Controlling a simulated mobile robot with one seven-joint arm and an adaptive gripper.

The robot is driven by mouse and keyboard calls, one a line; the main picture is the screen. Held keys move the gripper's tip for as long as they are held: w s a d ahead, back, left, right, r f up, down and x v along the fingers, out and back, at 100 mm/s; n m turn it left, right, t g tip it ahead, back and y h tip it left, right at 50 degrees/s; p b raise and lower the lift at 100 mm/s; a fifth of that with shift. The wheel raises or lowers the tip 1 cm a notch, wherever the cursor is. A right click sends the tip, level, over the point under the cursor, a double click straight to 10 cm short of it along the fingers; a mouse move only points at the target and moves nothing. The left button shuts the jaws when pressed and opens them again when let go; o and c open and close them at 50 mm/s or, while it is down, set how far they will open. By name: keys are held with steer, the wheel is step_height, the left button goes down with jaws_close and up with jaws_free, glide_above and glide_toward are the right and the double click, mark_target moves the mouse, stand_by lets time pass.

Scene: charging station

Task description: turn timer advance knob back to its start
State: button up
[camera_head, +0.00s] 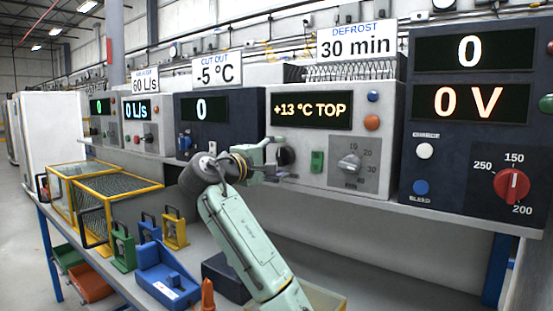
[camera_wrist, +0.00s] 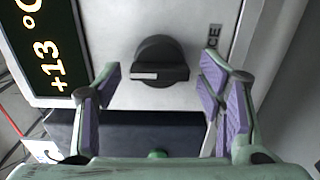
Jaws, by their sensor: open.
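The black knob (camera_wrist: 160,62) is in the upper middle of the wrist view, on a light panel, with its white mark pointing left toward the display. Part of a label ending in "CE" shows beside it. In the head view the knob (camera_head: 285,155) is partly hidden by my gripper (camera_head: 274,160), left of the green switch. My gripper (camera_wrist: 160,80) is open, with purple-padded fingers on either side of the knob and gaps between. Contact with the knob does not show.
A dark unit (camera_head: 472,150) with a red dial (camera_head: 511,186) stands right.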

steer(key=v, duration=1.2)
